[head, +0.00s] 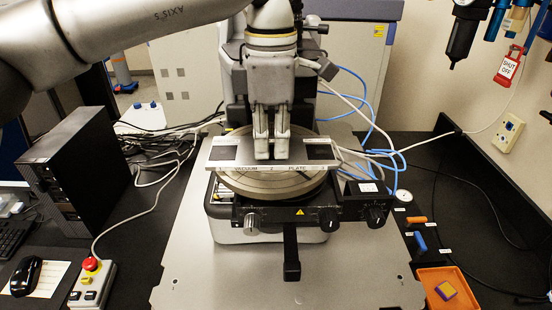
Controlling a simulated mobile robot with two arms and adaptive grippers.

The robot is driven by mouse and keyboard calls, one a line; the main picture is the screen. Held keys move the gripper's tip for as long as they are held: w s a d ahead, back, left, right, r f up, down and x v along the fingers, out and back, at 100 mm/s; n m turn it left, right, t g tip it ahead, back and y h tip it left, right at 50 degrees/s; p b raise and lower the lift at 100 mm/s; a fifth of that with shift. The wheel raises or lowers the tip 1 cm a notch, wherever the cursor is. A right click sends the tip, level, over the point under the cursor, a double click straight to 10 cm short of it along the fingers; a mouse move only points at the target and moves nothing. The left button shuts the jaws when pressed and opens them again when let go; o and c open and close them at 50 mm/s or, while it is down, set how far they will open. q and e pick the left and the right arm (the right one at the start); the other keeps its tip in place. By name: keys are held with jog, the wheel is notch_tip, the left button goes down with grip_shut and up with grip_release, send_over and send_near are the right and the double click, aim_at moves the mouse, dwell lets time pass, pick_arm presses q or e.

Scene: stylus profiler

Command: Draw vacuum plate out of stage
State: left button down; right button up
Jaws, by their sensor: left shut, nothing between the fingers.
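The stage base has knobs, a yellow warning label and a black handle (291,255) at the front. My right gripper is not in view.
A black computer tower (72,165) and a red-button control box (91,283) stand at the left. An orange tray (425,300) with a small purple and yellow square sits at the lower right. Blue and white cables run behind the stage. The grey base plate (200,280) is clear in front.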

aim_at(272, 161)
pick_arm(q)
jog(key=shift+r+p, duration=1.25)
jog(key=shift+r, duration=0.2)
jog(key=c, duration=2.2)
grip_release()
jog(key=o, duration=0.5)
jog(key=shift+c, duration=0.5)
notch_tip(272, 161, up, 5)
jog(key=p, duration=0.4)
